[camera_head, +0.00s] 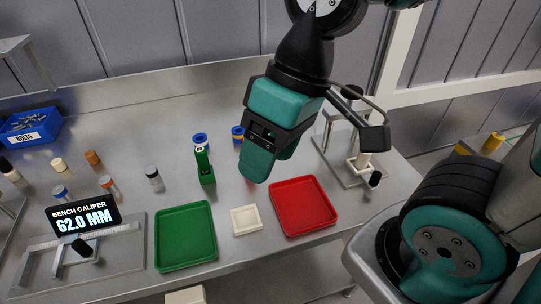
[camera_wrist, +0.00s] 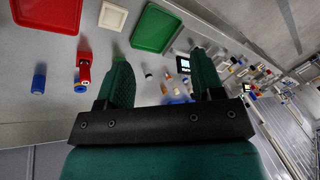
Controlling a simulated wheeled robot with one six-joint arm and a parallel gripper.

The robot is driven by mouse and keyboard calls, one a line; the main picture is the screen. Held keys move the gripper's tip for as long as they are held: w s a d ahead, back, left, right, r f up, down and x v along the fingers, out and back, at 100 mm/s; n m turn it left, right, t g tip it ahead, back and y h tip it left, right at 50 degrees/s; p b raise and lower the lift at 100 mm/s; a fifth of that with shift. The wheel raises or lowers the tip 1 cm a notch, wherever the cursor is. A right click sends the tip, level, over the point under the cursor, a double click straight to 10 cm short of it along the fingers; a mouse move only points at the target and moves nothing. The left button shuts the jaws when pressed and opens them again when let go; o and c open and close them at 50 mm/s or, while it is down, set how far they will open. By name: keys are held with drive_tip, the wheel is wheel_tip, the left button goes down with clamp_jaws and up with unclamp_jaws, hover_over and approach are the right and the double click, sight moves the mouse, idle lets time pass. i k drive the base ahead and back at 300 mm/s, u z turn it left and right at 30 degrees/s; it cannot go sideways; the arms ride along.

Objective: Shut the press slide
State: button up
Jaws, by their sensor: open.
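The press (camera_head: 340,170) stands on the right end of the steel bench in the head view, a grey base plate with upright posts. A pale block (camera_head: 361,160) and a black knob (camera_head: 374,179) show at its front. Its upper part is partly hidden behind my wrist camera, so how far the slide stands open is unclear. My gripper (camera_head: 271,163) is open and empty, above the bench to the left of the press and apart from it. In the wrist view the open fingers (camera_wrist: 158,62) have nothing between them at close range. I cannot make out the press there.
A red tray (camera_head: 331,222), a small white tray (camera_head: 234,222) and a green tray (camera_head: 159,252) line the front edge. A green holder (camera_head: 205,168) stands behind them. A bench caliper (camera_head: 120,265), small bottles and a blue bolt bin (camera_head: 30,140) are left.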

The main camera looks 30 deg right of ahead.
sight(372, 181)
drive_tip(key=z, duration=0.55)
drive_tip(key=k, duration=1.3)
drive_tip(key=u, duration=0.1)
drive_tip(key=i, duration=0.75)
drive_tip(key=u, duration=0.45)
